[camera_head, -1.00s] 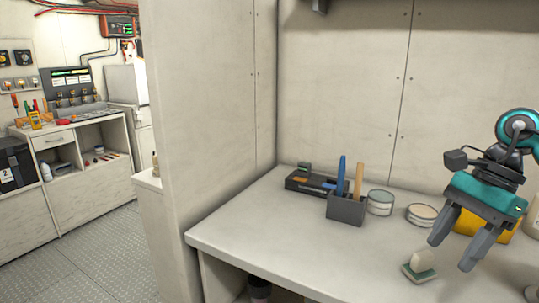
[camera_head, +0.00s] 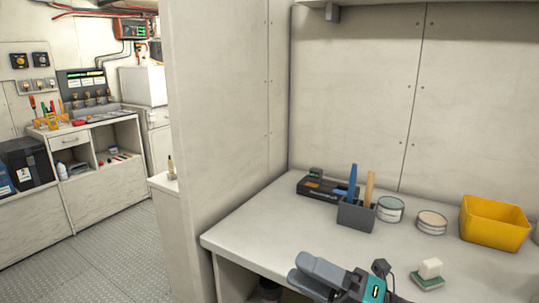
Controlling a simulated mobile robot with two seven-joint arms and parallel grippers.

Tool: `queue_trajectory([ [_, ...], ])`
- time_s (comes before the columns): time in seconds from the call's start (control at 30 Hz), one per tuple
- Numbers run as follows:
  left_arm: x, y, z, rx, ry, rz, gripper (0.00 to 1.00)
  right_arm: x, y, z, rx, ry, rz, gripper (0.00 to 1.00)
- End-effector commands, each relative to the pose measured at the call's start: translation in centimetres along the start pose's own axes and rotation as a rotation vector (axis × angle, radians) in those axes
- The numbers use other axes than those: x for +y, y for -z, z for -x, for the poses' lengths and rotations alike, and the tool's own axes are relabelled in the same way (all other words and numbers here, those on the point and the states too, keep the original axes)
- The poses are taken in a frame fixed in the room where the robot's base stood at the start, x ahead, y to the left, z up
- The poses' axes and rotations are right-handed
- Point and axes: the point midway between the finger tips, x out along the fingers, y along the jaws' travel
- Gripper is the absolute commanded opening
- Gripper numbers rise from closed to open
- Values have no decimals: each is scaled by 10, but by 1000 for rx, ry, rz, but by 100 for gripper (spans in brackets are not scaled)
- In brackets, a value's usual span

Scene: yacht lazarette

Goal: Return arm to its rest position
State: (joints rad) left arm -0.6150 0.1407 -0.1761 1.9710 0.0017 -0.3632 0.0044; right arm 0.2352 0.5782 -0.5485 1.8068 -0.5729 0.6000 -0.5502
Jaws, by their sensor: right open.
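My right gripper (camera_head: 300,271) is low in the head view, in front of the bench's front edge. Its two dark grey fingers point left and are open, with nothing visible between them. Its teal body and part of the wrist show to the right of the fingers, and the rest of the arm is out of the picture. My left gripper is not in view.
The bench (camera_head: 290,240) holds a dark holder (camera_head: 356,216) with blue and tan handles, two tins (camera_head: 390,209) (camera_head: 432,222), a yellow bin (camera_head: 494,223) and a white block on a green pad (camera_head: 429,275). A partition wall (camera_head: 215,130) stands left.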

Motion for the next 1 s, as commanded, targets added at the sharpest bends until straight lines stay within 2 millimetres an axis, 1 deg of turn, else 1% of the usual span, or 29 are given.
queue_trajectory([
  [0.03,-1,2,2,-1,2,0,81,-10,-1,6,-118,2,-150,55],
  [0.07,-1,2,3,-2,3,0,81,-17,-3,12,-191,7,-239,55],
  [0.1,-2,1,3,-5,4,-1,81,-28,-5,21,-288,14,-357,55],
  [0.17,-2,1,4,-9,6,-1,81,-46,-5,38,-436,24,-537,55],
  [0.2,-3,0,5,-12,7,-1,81,-60,-3,52,-535,33,-656,55],
  [0.27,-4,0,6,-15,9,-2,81,-82,5,77,-687,47,-836,55],
  [0.3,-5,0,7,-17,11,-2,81,-97,14,95,-790,57,-954,55],
  [0.37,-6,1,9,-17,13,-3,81,-119,31,124,-942,71,-1125,55],
  [0.4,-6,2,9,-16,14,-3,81,-131,44,142,-1040,80,-1230,55],
  [0.47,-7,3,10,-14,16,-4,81,-146,66,168,-1174,89,-1371,55],
  [0.5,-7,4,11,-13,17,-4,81,-154,81,183,-1252,95,-1448,55],
  [0.6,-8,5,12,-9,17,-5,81,-167,111,211,-1399,105,-1587,55],
  [0.7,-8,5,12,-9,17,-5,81,-172,129,226,-1480,110,-1662,55],
  [0.73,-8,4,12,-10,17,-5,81,-173,132,228,-1494,110,-1674,55],
  [1.0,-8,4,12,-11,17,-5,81,-173,134,230,-1506,109,-1684,55],
])
